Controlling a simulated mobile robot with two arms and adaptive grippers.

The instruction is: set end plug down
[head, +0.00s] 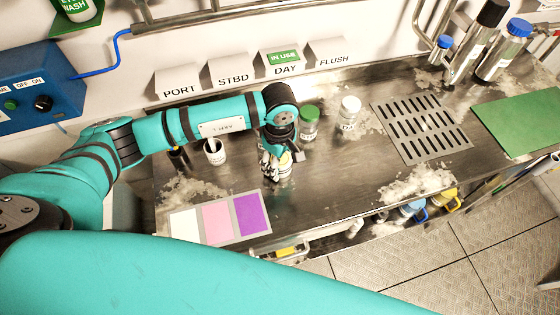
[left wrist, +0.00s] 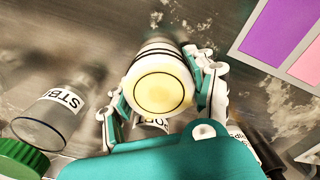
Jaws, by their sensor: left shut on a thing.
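The end plug (left wrist: 160,88), a white cylinder with a pale yellow round face and dark rings, is between the fingers of my left gripper in the left wrist view. My left gripper (head: 276,168) is shut on it, over the front middle of the steel counter (head: 335,175). In the head view the fingers and wrist hide most of the plug. I cannot tell whether it touches the counter. My right gripper is not in view.
A green-capped jar (head: 309,124) and a white-capped jar (head: 349,112) stand right of the gripper. A white cup (head: 214,152) stands left. A colour card (head: 185,227) lies front left; a slotted drain plate (head: 421,131) and green mat (head: 520,120) lie right.

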